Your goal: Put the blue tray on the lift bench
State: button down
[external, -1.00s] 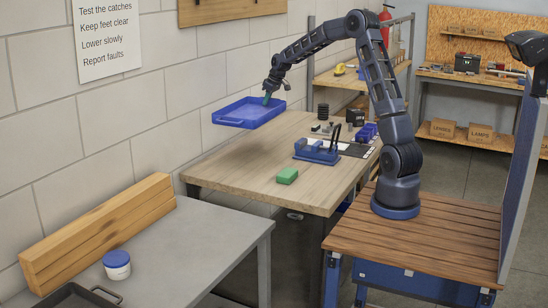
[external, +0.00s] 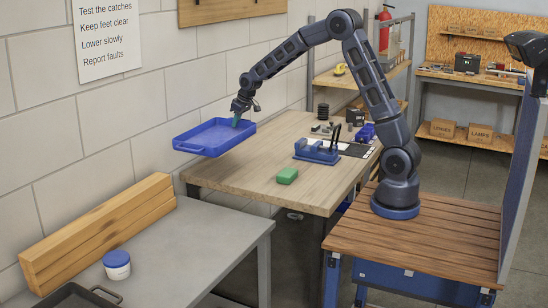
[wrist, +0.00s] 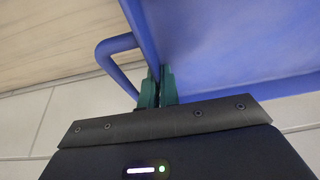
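The blue tray (external: 208,137) is in the air, roughly level and empty, over the back left end of the wood-topped bench (external: 240,168) near the wall. My gripper (external: 236,122) is shut on the tray's right rim. In the wrist view my green fingers (wrist: 158,86) pinch the rim beside a loop handle (wrist: 112,50), and the tray's floor (wrist: 215,45) fills the upper right. A grey-topped bench (external: 185,245) stands at the front left, below and left of the tray. I cannot tell which bench is the lift bench.
The grey bench holds a wooden block stack (external: 100,230) along the wall, a blue-lidded tub (external: 117,265) and a dark pan (external: 75,297). The grey top right of the tub is clear. The wood bench holds a green block (external: 287,176) and a blue tool holder (external: 317,152).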

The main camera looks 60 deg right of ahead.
aim_at(218, 143)
jog(key=s+a, duration=0.1)
jog(key=a, duration=0.5)
jog(key=s+a+f, duration=0.1)
jog(key=a, duration=0.6)
jog(key=s+a+f, duration=0.1)
jog(key=s+a, duration=0.1)
jog(key=a, duration=0.5)
jog(key=s+a, duration=0.5)
jog(key=a, duration=0.5)
jog(key=s+a, duration=0.6)
jog(key=a, duration=0.3)
notch_tip(218, 143, down, 21)
jog(key=shift+w+r, duration=0.1)
jog(key=shift+r, duration=0.05)
jog(key=c, duration=1.6)
grip_release()
jog(key=shift+c, duration=0.2)
jog(key=v, duration=1.2)
